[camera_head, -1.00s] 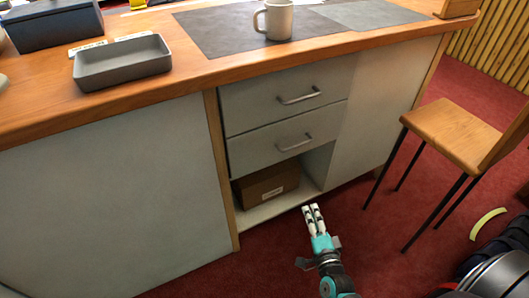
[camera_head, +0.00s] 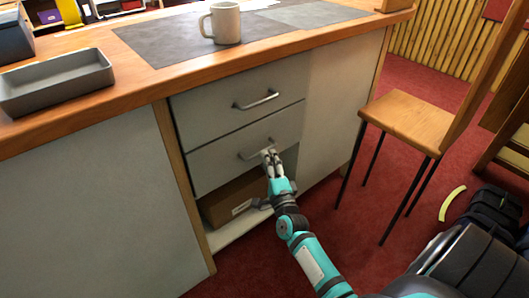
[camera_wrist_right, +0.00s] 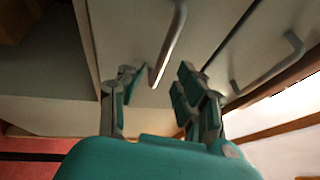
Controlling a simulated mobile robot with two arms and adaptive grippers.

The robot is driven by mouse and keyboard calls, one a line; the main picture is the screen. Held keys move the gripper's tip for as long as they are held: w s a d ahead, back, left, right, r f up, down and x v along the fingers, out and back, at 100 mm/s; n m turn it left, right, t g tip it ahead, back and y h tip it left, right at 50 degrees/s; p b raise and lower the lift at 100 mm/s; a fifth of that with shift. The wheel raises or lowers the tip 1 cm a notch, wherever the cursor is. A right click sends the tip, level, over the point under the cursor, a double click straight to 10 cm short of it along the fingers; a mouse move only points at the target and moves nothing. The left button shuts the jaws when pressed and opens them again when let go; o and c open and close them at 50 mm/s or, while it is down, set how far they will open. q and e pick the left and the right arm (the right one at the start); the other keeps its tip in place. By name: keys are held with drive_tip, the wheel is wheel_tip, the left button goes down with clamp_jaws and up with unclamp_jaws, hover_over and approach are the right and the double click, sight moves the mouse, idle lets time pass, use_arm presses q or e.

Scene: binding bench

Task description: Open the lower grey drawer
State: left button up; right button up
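The lower grey drawer (camera_head: 215,167) is shut, flush below the upper grey drawer (camera_head: 215,110). Its bar handle (camera_head: 251,150) is partly hidden by my right gripper (camera_head: 269,156) in the head view. In the right wrist view, the lower drawer front (camera_wrist_right: 120,35) fills the middle and its handle (camera_wrist_right: 171,45) reaches down between the fingers of my right gripper (camera_wrist_right: 155,88). The fingers are apart, one on each side of the handle; I cannot tell whether either touches it. My left gripper is not in view.
A cardboard box (camera_head: 229,205) sits in the open shelf below the drawers. A wooden chair (camera_head: 412,120) stands to the right of the cabinet. A mug (camera_head: 226,24) and a grey tray (camera_head: 55,82) are on the bench top. Red floor (camera_head: 335,225) lies in front.

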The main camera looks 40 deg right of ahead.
drive_tip(key=shift+x, duration=2.25)
clamp_jaws()
